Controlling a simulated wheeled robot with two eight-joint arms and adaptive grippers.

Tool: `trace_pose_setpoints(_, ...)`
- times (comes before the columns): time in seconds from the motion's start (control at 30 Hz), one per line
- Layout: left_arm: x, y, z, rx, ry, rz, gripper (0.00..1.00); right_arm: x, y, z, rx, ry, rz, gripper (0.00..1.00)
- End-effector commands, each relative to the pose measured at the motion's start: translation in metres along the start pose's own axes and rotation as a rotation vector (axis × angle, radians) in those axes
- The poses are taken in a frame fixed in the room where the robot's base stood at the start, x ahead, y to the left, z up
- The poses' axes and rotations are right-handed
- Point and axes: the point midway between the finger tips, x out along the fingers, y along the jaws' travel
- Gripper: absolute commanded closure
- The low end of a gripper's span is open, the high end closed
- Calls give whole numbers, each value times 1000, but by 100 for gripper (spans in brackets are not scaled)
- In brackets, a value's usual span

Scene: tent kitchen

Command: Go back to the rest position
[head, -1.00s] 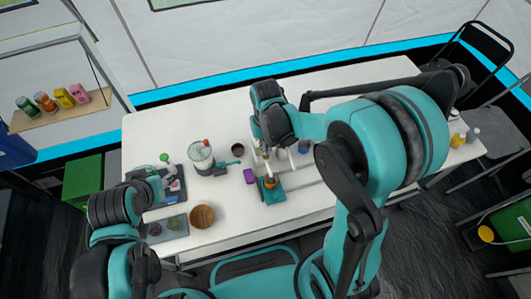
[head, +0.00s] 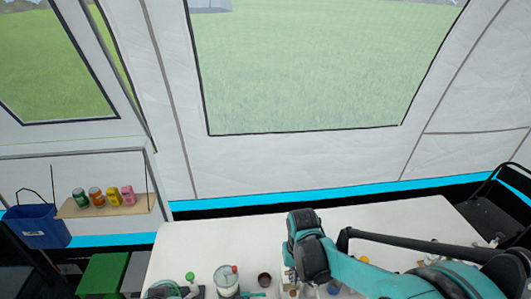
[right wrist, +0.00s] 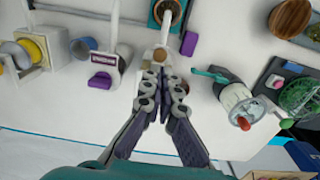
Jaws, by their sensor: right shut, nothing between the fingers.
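My right gripper (right wrist: 163,84) is shut and empty in the right wrist view, its two fingers together above the white table (right wrist: 90,112). A pale round-topped item lies just beyond its fingertips; I cannot tell whether they touch. In the head view my right arm comes in from the lower right and reaches over the table (head: 390,218); its wrist hides the gripper's fingers. My left arm and gripper are not clearly in view.
A clear jar (head: 226,284) and a small brown cup (head: 264,280) stand left of my right wrist. A wall shelf (head: 104,207) holds several containers. The table's back part is clear.

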Motion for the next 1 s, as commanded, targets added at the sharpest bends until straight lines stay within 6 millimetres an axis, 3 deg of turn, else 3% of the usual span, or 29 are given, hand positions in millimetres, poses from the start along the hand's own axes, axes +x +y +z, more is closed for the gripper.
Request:
trace_pose_setpoints(0.17, 6, 0, 5, 0, 0, 0, 60, -12, 5, 9, 5, 54, -4, 100)
trace_pose_setpoints(0.5, 33, 0, 23, 0, 0, 0, 60, -50, 28, 59, 21, 345, -8, 100)
trace_pose_setpoints(0.73, 47, 0, 33, 0, 0, 0, 60, -53, 39, 91, 30, 529, 2, 100)
trace_pose_setpoints(1.0, 51, 0, 37, 0, 0, 0, 60, -52, 44, 104, 34, 618, 11, 100)
